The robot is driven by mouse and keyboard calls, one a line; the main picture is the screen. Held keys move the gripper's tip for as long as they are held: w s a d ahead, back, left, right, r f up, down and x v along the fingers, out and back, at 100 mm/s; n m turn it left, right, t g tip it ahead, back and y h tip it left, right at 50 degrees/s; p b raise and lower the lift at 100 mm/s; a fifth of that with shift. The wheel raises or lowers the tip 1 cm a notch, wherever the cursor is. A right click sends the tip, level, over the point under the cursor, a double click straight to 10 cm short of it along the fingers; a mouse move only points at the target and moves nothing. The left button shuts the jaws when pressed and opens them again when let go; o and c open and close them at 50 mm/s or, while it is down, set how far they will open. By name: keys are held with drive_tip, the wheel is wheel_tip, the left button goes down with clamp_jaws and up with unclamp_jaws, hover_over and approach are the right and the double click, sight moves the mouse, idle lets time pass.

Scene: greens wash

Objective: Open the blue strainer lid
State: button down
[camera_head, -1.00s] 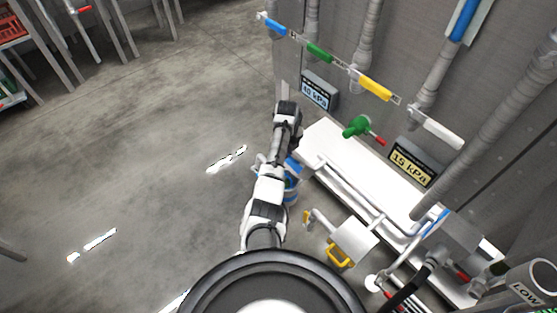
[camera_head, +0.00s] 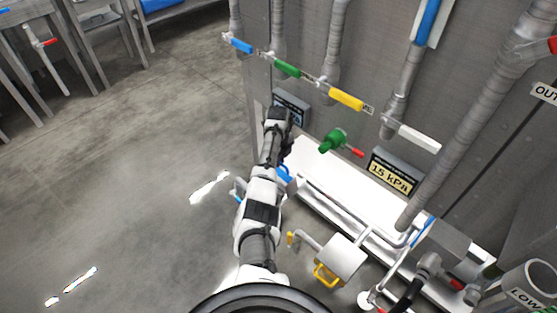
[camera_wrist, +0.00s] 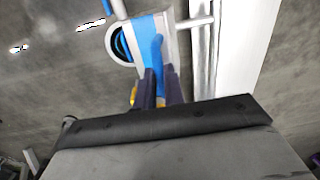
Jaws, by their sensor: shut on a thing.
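In the wrist view the dark fingers of my gripper (camera_wrist: 160,88) are closed around a narrow blue handle (camera_wrist: 158,52). The handle lies along a blue and pale grey strainer lid (camera_wrist: 140,32). A round dark opening with a white ring (camera_wrist: 113,43) shows at the left of the lid. I cannot tell how far the lid is raised. In the head view a small blue part of the strainer (camera_head: 284,174) shows just right of my arm. My arm hides most of the strainer there, and the fingertips are not clear.
A white bench (camera_head: 318,163) with pipes runs along the right. A white box with a yellow handle (camera_head: 326,274) stands in front. A green valve (camera_head: 333,141) and coloured handles, including a yellow one (camera_head: 346,99), are on the wall. The floor (camera_head: 120,190) at left is clear.

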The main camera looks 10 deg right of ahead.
drive_tip(key=shift+s+d+f, duration=0.1)
drive_tip(key=shift+s+f, duration=0.3)
drive_tip(key=shift+f, duration=0.15)
drive_tip(key=c, duration=1.6)
unclamp_jaws()
drive_tip(key=shift+f, duration=0.1)
drive_tip(key=shift+o, duration=0.5)
drive_tip(key=shift+w+r, duration=0.2)
drive_tip(key=shift+r, duration=0.05)
drive_tip(key=shift+r, duration=0.1)
